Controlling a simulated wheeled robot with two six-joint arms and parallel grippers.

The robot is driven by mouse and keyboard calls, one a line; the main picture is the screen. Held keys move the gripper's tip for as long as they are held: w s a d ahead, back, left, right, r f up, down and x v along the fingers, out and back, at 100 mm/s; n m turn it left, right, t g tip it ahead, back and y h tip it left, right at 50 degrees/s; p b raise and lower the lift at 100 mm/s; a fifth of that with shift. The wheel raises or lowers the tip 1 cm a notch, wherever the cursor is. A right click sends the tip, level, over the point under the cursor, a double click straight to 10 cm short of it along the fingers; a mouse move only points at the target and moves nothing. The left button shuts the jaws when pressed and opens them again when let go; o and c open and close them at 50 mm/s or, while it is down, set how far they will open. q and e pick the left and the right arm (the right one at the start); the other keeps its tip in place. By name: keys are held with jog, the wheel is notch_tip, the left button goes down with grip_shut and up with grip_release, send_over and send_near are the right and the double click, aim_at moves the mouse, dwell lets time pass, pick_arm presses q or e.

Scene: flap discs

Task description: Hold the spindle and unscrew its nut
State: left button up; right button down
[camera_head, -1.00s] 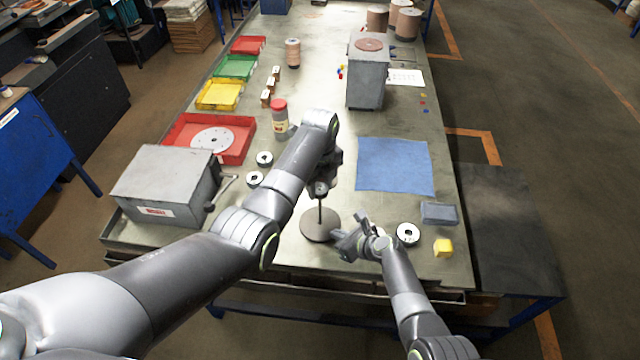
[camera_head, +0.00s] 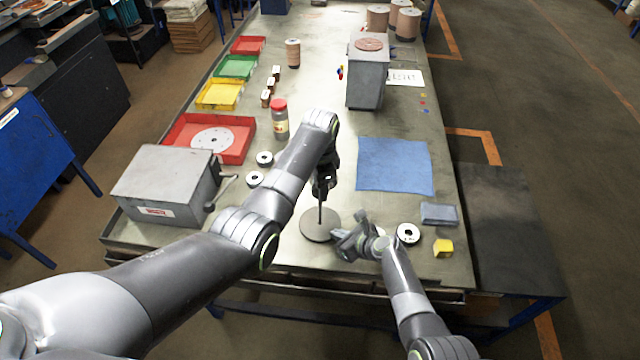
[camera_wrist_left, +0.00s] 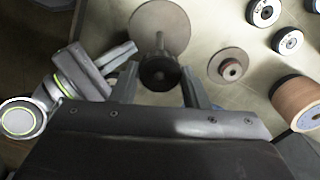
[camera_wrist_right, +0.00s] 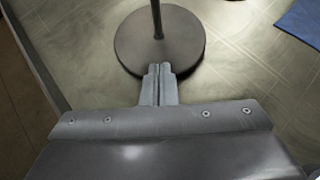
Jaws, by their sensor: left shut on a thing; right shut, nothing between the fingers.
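The spindle stands upright on its round grey base (camera_head: 320,226), and its thin rod (camera_head: 321,212) rises into my left gripper (camera_head: 324,183). In the left wrist view, a dark round nut (camera_wrist_left: 159,72) tops the rod, between the two fingers of my left gripper (camera_wrist_left: 158,84). That gripper is shut on the nut; the fingers partly hide it in the head view. My right gripper (camera_head: 351,229) is low beside the base, to its right. In the right wrist view its fingers (camera_wrist_right: 158,85) are together and empty, pointing toward the base near the rod (camera_wrist_right: 157,20).
A black-and-white ring (camera_head: 408,233) and yellow block (camera_head: 443,248) lie right of my right gripper. Two rings (camera_head: 255,178) lie left of my left arm near a grey box (camera_head: 166,184). A loose hubbed disc (camera_wrist_left: 230,67) lies near the spindle. A blue cloth (camera_head: 395,165) lies behind.

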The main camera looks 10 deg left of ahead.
pick_arm(q)
jog(key=n, duration=0.6)
jog(key=shift+f+n, duration=0.1)
jog(key=shift+n, duration=0.3)
jog(key=o, duration=0.7)
